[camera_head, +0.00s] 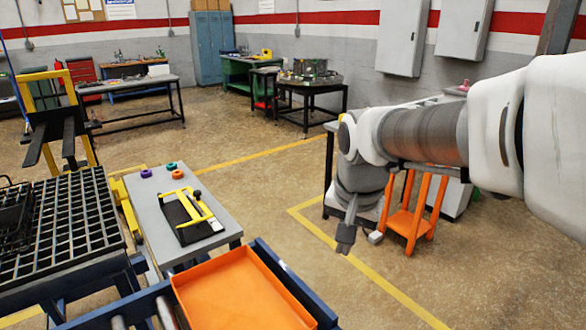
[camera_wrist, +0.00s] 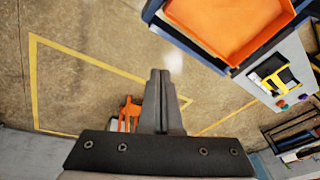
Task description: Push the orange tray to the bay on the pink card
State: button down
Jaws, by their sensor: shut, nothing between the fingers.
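The orange tray (camera_head: 243,290) is a shallow, empty, open tray at the bottom of the head view. It rests on a blue-framed roller stand and is cut off by the lower edge. The tray also shows at the top of the wrist view (camera_wrist: 228,28). My gripper (camera_head: 345,246) points down over open floor, to the right of the tray and apart from it. In the wrist view its two fingers (camera_wrist: 160,74) are together with nothing between them. I cannot make out a pink card or its bay in either view.
A grey table (camera_head: 165,212) behind the tray holds a black tray with a yellow handle and small coloured rings. A black grid rack (camera_head: 70,230) stands at left. An orange frame (camera_head: 408,218) stands near my arm. Yellow-lined floor (camera_head: 300,270) right of the tray is clear.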

jog(key=w+a+f+m+g+p, duration=0.25)
jog(key=w+a+f+m, duration=0.35)
jog(key=w+a+f, duration=0.7)
jog(key=shift+g, duration=0.25)
jog(key=f, duration=0.4)
jog(key=d+f, duration=0.1)
jog(key=f, duration=0.2)
jog(key=d+f, duration=0.1)
jog(key=f, duration=0.3)
jog(key=shift+w+f+b, duration=0.35)
jog(key=shift+b, duration=0.05)
jog(key=shift+a, duration=0.1)
